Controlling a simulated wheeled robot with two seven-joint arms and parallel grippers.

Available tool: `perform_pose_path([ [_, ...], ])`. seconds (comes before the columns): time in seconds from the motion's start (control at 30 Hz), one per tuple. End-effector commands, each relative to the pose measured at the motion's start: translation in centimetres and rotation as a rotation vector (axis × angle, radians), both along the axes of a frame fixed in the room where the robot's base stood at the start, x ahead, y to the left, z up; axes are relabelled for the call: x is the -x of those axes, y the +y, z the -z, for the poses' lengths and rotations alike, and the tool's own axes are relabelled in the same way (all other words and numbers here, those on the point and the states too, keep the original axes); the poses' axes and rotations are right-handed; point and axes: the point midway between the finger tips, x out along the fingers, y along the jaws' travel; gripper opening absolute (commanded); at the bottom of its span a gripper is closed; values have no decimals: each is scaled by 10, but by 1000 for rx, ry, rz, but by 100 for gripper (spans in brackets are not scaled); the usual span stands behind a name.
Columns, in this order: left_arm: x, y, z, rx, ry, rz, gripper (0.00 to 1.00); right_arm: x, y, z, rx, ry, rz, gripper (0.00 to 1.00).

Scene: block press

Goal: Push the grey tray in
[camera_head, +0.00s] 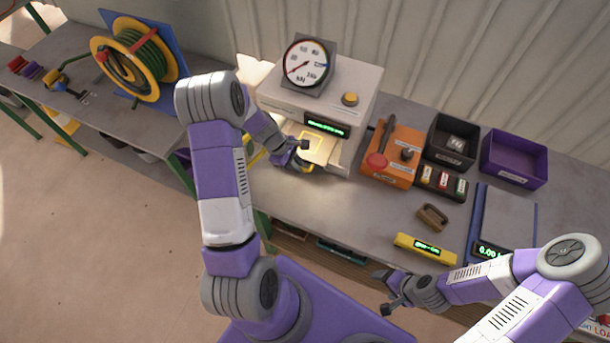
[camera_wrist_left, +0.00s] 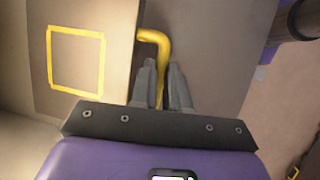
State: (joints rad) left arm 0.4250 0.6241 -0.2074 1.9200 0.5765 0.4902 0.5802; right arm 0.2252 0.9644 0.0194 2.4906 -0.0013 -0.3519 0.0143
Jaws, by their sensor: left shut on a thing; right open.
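The grey tray (camera_head: 318,143) sticks out of the front of the press (camera_head: 315,103), under its green display. A yellow square outline is marked on the tray, and its top looks bare. In the left wrist view the tray (camera_wrist_left: 85,92) fills the left part, with the yellow handle (camera_wrist_left: 155,42) at its front edge. My left gripper (camera_head: 305,158) is at the tray's front, and in the wrist view its fingers (camera_wrist_left: 163,80) are shut on the yellow handle. My right gripper (camera_head: 384,291) is open and empty, low in front of the bench's front edge.
Right of the press stand an orange lever box (camera_head: 390,155), a black bin (camera_head: 453,140) and a purple bin (camera_head: 513,158). A brown block (camera_head: 432,216), a yellow display bar (camera_head: 425,249) and a scale (camera_head: 505,218) lie further right. The bench before the orange box is clear.

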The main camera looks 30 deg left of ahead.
Motion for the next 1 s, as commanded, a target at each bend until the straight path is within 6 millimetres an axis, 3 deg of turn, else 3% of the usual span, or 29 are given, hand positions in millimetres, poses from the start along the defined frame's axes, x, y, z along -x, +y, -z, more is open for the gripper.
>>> perform_pose_path([
  [0.37,-2,7,-1,2,0,-15,0,0,0,0,-1,-1,-1,76],
  [0.4,-3,6,-1,2,0,-15,18,0,0,0,-1,-1,-1,76],
  [0.47,-3,6,-1,1,0,-13,25,0,0,0,-1,-1,-1,76],
  [0.77,-3,6,-2,1,0,-12,25,0,0,0,0,0,-1,76],
  [1.0,4,18,-33,-2,-5,-12,25,0,0,-2,0,0,-1,76],
])
